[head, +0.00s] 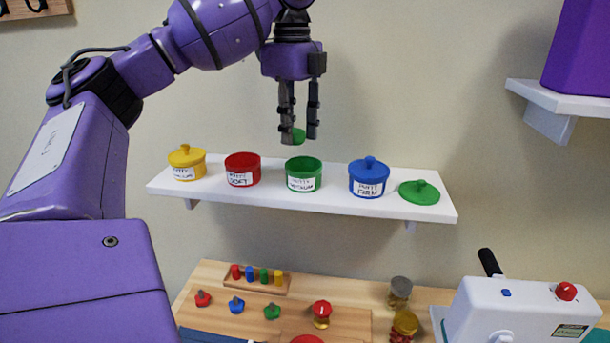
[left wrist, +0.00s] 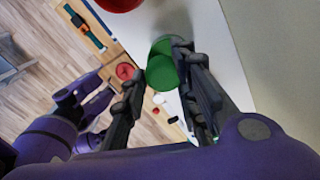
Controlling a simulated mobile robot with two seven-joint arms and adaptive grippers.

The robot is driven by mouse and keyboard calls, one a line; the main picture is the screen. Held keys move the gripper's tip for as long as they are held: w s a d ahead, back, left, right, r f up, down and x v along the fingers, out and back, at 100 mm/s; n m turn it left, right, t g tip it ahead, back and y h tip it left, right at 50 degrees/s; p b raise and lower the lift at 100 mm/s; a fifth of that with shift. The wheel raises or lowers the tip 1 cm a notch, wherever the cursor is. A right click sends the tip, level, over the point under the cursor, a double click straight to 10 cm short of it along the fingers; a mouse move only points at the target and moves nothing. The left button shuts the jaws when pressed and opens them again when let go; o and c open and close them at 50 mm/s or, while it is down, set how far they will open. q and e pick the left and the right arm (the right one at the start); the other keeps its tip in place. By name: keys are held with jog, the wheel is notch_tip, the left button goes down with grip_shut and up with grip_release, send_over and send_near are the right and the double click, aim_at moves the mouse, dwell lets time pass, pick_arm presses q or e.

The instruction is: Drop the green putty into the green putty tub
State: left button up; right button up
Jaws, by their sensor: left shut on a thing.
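My left gripper (head: 300,134) points down above the shelf and is shut on the green putty (head: 298,137), a small lump between its fingertips. The putty also shows in the left wrist view (left wrist: 162,73). The green putty tub (head: 304,178) stands upright on the shelf, lidless and labelled, just below the putty with a small gap in the head view. The tub's rim shows partly behind the putty in the left wrist view (left wrist: 161,45). The green lid (head: 419,193) lies on the shelf at the right.
The white shelf (head: 334,203) also holds a lidded yellow tub (head: 187,163), a red tub (head: 242,170) without a knobbed lid and a lidded blue tub (head: 368,178). Below is a wooden bench (head: 215,278) with pegs and knobs. A white device (head: 520,312) stands at lower right.

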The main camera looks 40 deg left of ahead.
pick_arm(q)
jog(key=shift+f, duration=0.2)
jog(key=o, duration=1.2)
notch_tip(320, 180, up, 12)
dwell(0.3)
dwell(0.5)
